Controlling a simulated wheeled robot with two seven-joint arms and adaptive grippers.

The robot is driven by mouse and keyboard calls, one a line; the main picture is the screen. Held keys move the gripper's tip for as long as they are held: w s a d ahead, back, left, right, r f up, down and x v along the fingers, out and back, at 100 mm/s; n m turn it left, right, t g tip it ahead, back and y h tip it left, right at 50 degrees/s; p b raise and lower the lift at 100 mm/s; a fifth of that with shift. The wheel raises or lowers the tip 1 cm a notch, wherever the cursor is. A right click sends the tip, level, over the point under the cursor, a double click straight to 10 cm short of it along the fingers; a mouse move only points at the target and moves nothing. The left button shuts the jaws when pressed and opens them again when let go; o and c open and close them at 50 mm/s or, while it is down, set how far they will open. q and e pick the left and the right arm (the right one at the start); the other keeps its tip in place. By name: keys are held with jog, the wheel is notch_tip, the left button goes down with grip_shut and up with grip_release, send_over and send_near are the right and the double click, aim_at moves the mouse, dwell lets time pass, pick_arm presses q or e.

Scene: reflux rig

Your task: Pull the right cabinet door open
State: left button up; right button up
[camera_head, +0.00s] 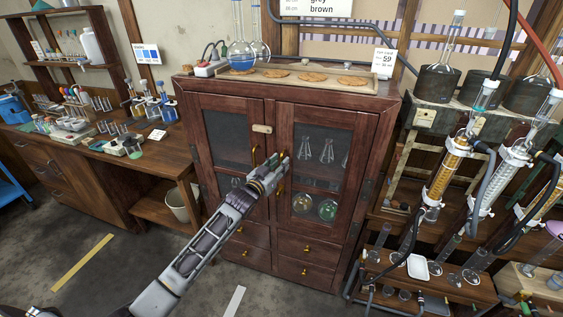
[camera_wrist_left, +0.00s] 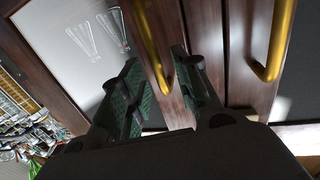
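The cabinet's right door (camera_head: 310,178) is dark red wood with a glass pane; it looks shut. Flasks show behind its glass. My left gripper (camera_head: 277,170) is in front of this door's handle side and hides most of the handle. In the left wrist view the right door's brass handle (camera_wrist_left: 150,45) runs between the spread fingers of my left gripper (camera_wrist_left: 160,95); I cannot tell whether a finger touches it. The left door (camera_head: 229,135) also looks shut. Its brass handle (camera_head: 254,157) shows to the right in the left wrist view (camera_wrist_left: 278,45). My right gripper is not in view.
Drawers (camera_head: 304,249) with brass knobs sit below the doors. A wooden tray (camera_head: 300,78) and round flasks (camera_head: 241,55) stand on the cabinet top. A glassware rig with hoses (camera_head: 447,172) crowds the right side. Grey floor (camera_head: 130,270) is open in front.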

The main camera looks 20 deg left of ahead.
pick_arm(q)
jog(key=shift+x, duration=1.1)
jog(key=shift+c, duration=0.4)
grip_shut()
